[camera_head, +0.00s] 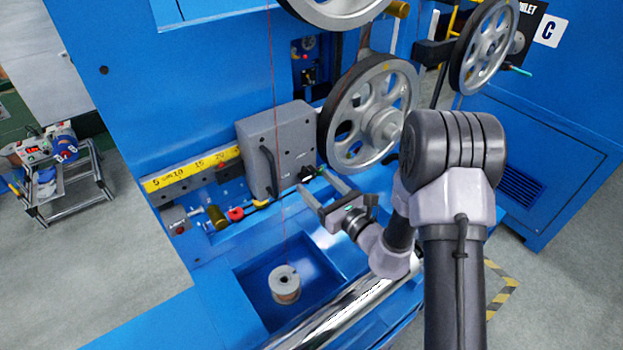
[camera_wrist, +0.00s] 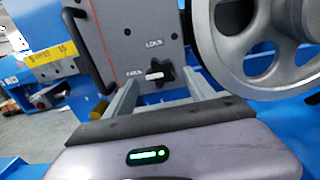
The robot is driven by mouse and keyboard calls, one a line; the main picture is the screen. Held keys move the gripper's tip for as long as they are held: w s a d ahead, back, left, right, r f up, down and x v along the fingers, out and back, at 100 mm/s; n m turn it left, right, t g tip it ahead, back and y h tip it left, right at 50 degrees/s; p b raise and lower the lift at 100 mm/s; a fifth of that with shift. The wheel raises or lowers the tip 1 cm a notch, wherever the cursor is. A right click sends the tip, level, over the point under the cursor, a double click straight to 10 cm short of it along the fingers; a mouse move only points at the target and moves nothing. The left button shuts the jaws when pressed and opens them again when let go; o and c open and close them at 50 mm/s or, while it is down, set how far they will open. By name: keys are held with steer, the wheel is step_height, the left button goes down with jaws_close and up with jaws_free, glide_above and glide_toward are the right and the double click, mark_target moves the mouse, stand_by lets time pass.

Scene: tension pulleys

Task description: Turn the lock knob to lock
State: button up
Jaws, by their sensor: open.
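The lock knob (camera_wrist: 166,74) is a black star-shaped knob on the face of the grey box (camera_wrist: 135,30). A white pointer on it points left, toward the label at its lower left, which is hard to read. The "LOCK" label (camera_wrist: 154,43) is above the knob. In the head view, the grey box (camera_head: 262,150) carries the dark knob (camera_head: 308,173) near its lower right. My gripper (camera_head: 313,180) is open in front of the box. In the wrist view, its two fingers (camera_wrist: 158,84) lie either side of the knob; whether they touch it is unclear.
A large spoked pulley wheel (camera_head: 333,153) stands close to the right of the box and gripper. A black handle (camera_head: 268,170) is on the box's left part. A yellow scale (camera_head: 190,171) runs left. A spool (camera_head: 285,284) sits in the blue tray below, under a thin red wire.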

steer(key=shift+x, duration=1.45)
steer(key=c, duration=1.3)
steer(key=shift+c, duration=0.2)
